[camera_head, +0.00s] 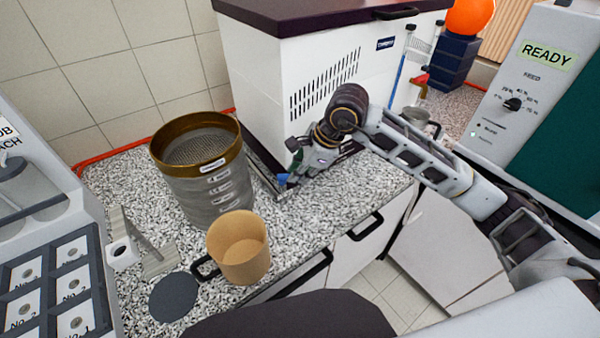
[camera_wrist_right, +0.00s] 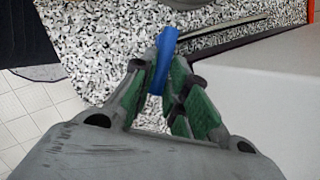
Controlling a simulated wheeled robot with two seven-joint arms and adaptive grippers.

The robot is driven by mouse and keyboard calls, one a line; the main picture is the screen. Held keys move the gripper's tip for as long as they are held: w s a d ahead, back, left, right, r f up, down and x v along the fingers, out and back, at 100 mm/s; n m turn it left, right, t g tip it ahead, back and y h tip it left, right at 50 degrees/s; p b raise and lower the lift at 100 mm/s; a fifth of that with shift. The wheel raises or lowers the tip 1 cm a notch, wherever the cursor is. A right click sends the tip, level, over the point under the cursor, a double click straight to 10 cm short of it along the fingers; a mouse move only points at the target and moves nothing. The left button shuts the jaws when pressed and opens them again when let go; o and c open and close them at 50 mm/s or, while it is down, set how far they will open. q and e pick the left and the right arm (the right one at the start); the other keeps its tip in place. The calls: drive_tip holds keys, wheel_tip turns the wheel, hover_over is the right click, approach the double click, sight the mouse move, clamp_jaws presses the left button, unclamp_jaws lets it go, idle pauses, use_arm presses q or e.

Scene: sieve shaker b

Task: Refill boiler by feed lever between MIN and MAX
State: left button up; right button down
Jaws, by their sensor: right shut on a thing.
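My right gripper (camera_head: 290,174) is down at the counter, by the front left foot of a white cabinet (camera_head: 255,75) with a dark lid and vent slots. It is shut on a small blue lever handle (camera_head: 281,180). In the right wrist view the blue handle (camera_wrist_right: 163,55) stands between the green-padded fingers (camera_wrist_right: 172,85). What the handle joins to is mostly hidden. A pale blue upright tube (camera_head: 402,68) shows at the cabinet's right side; MIN and MAX marks and a water level are not readable. My left gripper is not in view.
A sieve stack (camera_head: 215,190) stands left of the gripper. A tan mug (camera_head: 240,262) and a dark disc (camera_head: 174,297) are near the counter's front edge. A machine panel reading READY (camera_head: 545,55) is at right. Speckled counter is free right of the mug.

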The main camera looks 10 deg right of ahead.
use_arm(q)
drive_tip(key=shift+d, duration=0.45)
use_arm(e)
drive_tip(key=c, duration=1.4)
unclamp_jaws()
drive_tip(key=shift+r, duration=0.1)
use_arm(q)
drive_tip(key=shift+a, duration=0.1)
use_arm(e)
drive_tip(key=shift+v, duration=5.95)
drive_tip(key=shift+d, duration=0.1)
